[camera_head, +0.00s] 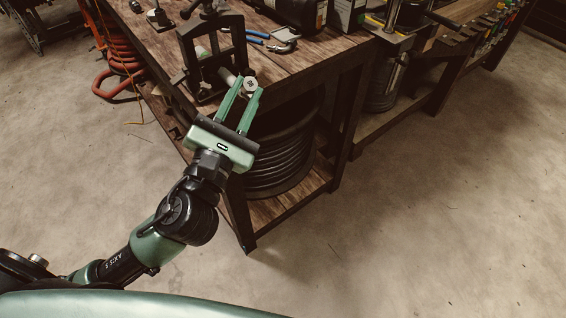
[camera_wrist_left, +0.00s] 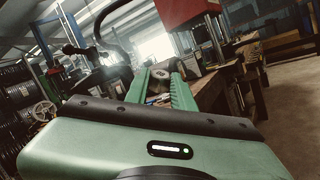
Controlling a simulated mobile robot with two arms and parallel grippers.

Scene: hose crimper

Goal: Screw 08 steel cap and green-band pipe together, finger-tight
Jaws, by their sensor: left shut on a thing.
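My left gripper (camera_head: 250,84) reaches over the corner of the wooden workbench, its two green fingers shut on the steel cap (camera_head: 251,84). The cap's round face, with a dark mark, shows between the fingertips. In the left wrist view the cap (camera_wrist_left: 160,74) sits between the far ends of the fingers. A short grey cylinder (camera_head: 227,76), perhaps the pipe, lies just left of the cap inside a black frame fixture (camera_head: 186,50). My right gripper is not in view.
The wooden workbench (camera_head: 315,50) carries blue-handled pliers (camera_head: 262,40) and dark containers (camera_head: 345,14) behind the fixture. A coiled black hose (camera_head: 280,165) lies on the shelf below. An orange hose (camera_head: 118,55) hangs at left. The floor in front and right is clear.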

